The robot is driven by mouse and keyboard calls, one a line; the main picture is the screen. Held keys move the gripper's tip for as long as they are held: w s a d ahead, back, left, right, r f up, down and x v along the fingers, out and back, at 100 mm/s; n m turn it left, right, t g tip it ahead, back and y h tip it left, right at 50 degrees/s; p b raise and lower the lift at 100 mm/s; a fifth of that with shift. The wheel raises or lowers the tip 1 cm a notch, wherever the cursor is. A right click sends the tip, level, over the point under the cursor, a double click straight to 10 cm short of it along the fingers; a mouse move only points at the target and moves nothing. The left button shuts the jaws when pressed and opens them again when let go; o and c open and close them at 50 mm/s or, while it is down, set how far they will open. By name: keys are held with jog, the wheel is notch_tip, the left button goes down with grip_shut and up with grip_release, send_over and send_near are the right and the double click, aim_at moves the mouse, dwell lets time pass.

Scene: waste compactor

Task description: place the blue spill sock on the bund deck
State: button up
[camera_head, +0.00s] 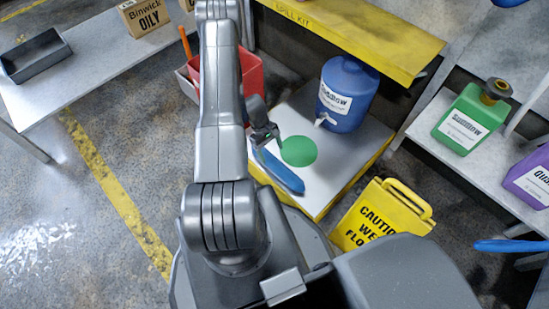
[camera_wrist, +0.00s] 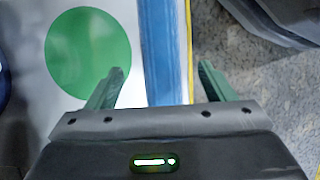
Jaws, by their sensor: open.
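A blue spill sock (camera_head: 280,172) lies on, or just over, the white top of the bund deck (camera_head: 352,155), beside a green disc (camera_head: 299,151) and near the deck's front-left edge. I cannot tell for sure whether it touches the deck. My gripper (camera_head: 266,137) is at the sock's far end. In the wrist view the sock (camera_wrist: 166,50) runs between the two green fingers (camera_wrist: 160,85), with a gap on each side; the fingers are open. The near end of the sock is hidden by the gripper body there.
A blue jug (camera_head: 347,95) stands at the deck's back. A yellow wet-floor sign (camera_head: 382,215) stands in front, right of the deck. A red bin (camera_head: 252,75) is behind my arm. Another blue sock-like thing (camera_head: 510,245) lies at the right edge. A green can (camera_head: 470,120) is on the right shelf.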

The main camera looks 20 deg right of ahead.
jog(key=shift+v, duration=1.75)
